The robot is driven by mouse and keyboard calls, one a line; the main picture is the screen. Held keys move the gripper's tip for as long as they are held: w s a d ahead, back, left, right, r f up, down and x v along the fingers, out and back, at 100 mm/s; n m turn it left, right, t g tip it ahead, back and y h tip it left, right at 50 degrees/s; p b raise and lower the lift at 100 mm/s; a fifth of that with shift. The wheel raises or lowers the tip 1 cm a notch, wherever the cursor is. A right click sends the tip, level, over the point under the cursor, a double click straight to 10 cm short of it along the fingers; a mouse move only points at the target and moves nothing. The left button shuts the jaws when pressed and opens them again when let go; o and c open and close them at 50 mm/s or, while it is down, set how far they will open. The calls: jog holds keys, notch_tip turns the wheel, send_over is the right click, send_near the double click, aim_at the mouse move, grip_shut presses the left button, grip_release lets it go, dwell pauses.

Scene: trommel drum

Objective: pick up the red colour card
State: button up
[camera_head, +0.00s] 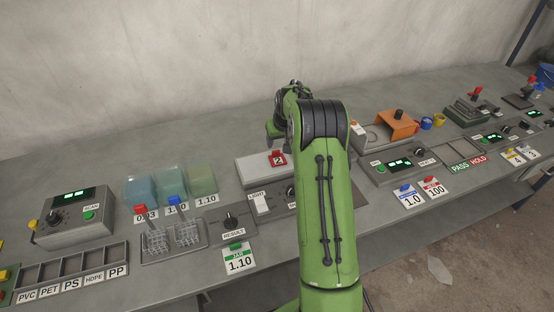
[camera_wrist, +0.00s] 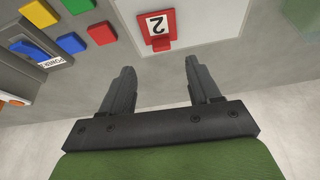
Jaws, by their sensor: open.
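A red card (camera_wrist: 169,19) with a white patch marked "2" lies on a pale panel (camera_wrist: 205,22) in the wrist view. A small red tab (camera_wrist: 157,44) sticks out from its near edge. In the head view the red card (camera_head: 278,160) rests on the light grey box left of my arm. My gripper (camera_wrist: 159,66) is open and empty; the card lies just beyond its fingertips, roughly centred between them. The head view shows my wrist above the box, but my fingers are hidden there.
Coloured pads, including a red one (camera_wrist: 102,33), sit left of the card in the wrist view. In the head view, clear cups (camera_head: 140,189), wire baskets (camera_head: 188,234) and control boxes (camera_head: 72,221) crowd the bench. A wall (camera_head: 150,70) stands behind.

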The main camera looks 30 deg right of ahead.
aim_at(276, 151)
jog(key=x, duration=0.8)
jog(key=shift+w+f, duration=0.25)
jog(key=shift+w, duration=0.05)
jog(key=shift+s+r, duration=0.1)
jog(key=shift+c, duration=0.2)
jog(key=c, duration=1.1)
notch_tip(276, 151, up, 10)
jog(key=shift+p, duration=0.45)
